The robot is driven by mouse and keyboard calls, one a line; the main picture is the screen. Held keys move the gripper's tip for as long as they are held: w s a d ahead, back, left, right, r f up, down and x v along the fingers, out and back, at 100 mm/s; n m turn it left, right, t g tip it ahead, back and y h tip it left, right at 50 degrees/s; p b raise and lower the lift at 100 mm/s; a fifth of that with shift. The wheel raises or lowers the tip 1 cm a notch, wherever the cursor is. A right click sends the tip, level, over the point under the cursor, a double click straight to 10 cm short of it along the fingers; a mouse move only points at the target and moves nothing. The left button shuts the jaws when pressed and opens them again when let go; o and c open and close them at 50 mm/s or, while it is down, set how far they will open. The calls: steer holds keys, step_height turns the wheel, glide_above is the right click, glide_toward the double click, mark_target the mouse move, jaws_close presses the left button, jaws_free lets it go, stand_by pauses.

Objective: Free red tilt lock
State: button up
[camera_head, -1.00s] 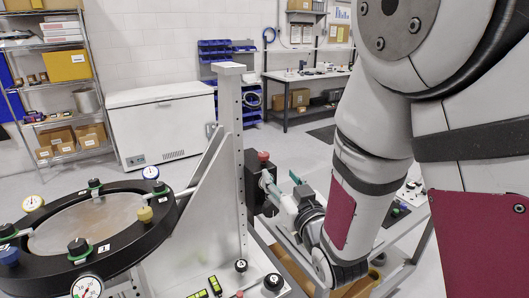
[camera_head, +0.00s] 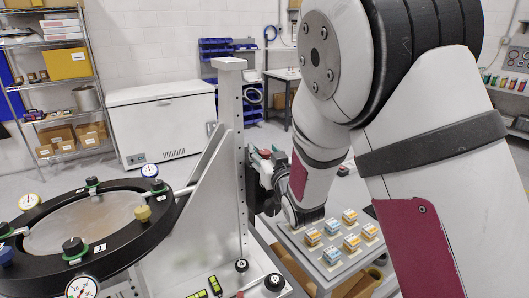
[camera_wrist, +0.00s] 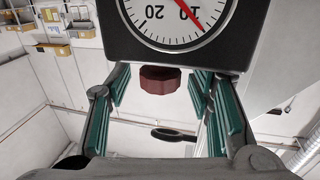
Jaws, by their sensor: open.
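The red tilt lock knob (camera_wrist: 160,80) is dark red and faceted, under a black box with a white dial in the wrist view. My gripper (camera_wrist: 161,95) is open, its teal pads standing left and right of the knob with a gap on each side. Whether the knob lies fully between the pads in depth I cannot tell. In the head view my gripper (camera_head: 262,163) is at the right side of the upright post (camera_head: 229,150), and the knob is mostly hidden there. The round mirror (camera_head: 85,226) sits in a black ring at the left.
Dial gauges (camera_head: 82,289) and several knobs sit around the mirror ring. A grey tray (camera_head: 330,268) with several small boxes stands right of the post, below my arm. A white chest freezer (camera_head: 162,122) and shelves (camera_head: 60,85) are farther back.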

steer(key=shift+w, duration=0.1)
jaws_close()
